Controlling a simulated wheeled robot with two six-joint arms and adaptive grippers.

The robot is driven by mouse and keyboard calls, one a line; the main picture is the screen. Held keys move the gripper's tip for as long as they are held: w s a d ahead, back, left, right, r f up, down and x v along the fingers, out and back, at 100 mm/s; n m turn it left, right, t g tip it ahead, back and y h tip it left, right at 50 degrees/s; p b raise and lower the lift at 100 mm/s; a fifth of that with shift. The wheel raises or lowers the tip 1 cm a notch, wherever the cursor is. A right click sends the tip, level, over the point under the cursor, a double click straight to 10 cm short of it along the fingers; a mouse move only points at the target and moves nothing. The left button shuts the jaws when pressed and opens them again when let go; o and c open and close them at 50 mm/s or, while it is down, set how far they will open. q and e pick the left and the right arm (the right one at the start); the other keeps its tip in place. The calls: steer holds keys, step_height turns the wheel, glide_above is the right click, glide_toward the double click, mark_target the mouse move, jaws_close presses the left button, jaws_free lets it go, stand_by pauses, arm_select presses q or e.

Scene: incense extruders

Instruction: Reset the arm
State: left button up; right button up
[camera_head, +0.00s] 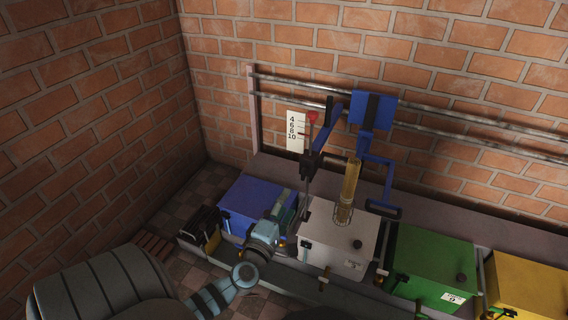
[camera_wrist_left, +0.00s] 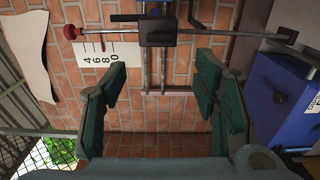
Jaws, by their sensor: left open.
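My left arm comes in from the lower left in the head view. Its left gripper (camera_head: 286,203) is over the blue box and the left side of the white box. In the left wrist view the two green fingers of the left gripper (camera_wrist_left: 160,86) stand wide apart with nothing between them. Beyond them is a metal lever (camera_wrist_left: 200,33) with a red knob (camera_wrist_left: 73,32), beside a number scale (camera_wrist_left: 103,66). In the head view the red knob (camera_head: 312,116) is above and apart from the gripper. My right gripper does not show.
A blue box (camera_head: 245,200), a white box (camera_head: 325,243), a green box (camera_head: 432,262) and a yellow box (camera_head: 525,285) stand in a row. A blue press frame (camera_head: 372,112) and a bundle of tan sticks (camera_head: 350,185) rise above the white box. Brick walls close the back and left.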

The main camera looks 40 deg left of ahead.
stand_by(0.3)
